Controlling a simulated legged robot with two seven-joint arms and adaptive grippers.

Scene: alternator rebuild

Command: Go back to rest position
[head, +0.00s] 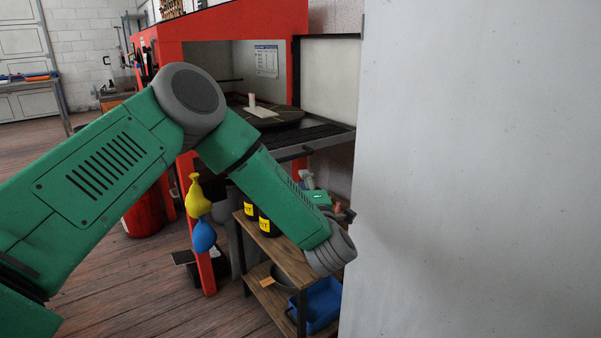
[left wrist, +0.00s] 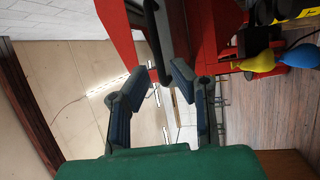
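My left arm (head: 110,160) reaches in from the left of the head view and bends down to the right. It ends at a grey wrist joint (head: 332,254) in front of a small wooden shelf. The gripper beyond that joint cannot be made out in the head view. In the left wrist view my left gripper (left wrist: 160,80) shows its blue-padded fingers apart, with nothing held between them. My right gripper is in neither view.
A blue bin (head: 320,303) sits low on the wooden shelf (head: 270,243). A large pale panel (head: 480,170) fills the right side.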

